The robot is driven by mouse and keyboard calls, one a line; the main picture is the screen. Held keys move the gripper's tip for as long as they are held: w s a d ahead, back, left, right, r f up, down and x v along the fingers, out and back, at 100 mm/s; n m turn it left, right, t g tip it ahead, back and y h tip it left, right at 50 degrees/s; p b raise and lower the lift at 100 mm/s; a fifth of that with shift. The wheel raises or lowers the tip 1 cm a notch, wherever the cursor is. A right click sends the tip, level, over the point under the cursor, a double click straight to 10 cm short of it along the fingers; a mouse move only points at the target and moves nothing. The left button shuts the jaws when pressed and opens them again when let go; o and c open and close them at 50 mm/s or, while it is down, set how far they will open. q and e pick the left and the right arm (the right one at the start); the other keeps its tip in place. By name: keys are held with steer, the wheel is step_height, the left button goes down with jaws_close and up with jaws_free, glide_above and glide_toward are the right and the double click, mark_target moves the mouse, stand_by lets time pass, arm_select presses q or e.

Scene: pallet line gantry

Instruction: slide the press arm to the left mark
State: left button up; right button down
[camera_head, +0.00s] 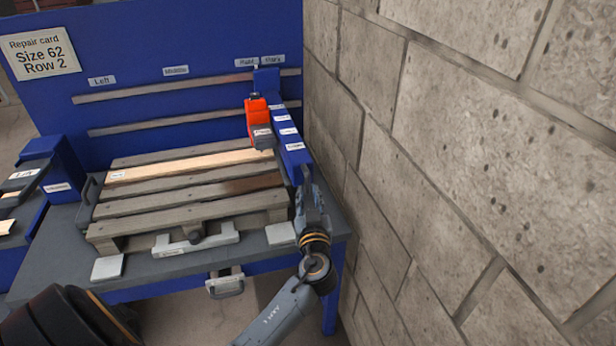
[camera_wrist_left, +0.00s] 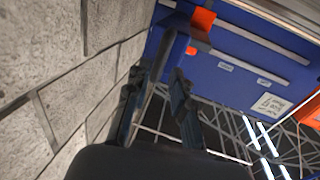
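The press arm is a blue beam (camera_head: 287,133) with several white labels, at the right end of the bench. It carries an orange press head (camera_head: 257,113) above the pallet's right end. Its far end stands under the right mark label (camera_head: 247,62); the left mark label (camera_head: 102,81) is far to the left on the blue back panel. My left gripper (camera_head: 308,188) is at the beam's near end. In the left wrist view its two fingers (camera_wrist_left: 158,95) stand apart, with the blue beam (camera_wrist_left: 168,55) running beyond and partly between them. Contact is unclear. My right gripper is not visible.
A wooden pallet (camera_head: 190,198) with one paler slat lies on the grey bench (camera_head: 50,250). A grey clamp bar (camera_head: 170,245) lies along its front. A block wall (camera_head: 460,140) stands close on the right. Two rails (camera_head: 160,92) cross the panel. A blue stand (camera_head: 60,165) is at left.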

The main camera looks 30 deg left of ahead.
mark_target(307, 186)
arm_select(q)
steer(key=p+x, duration=0.1)
steer(key=x, duration=0.4)
jaws_close()
steer(key=shift+f, duration=0.1)
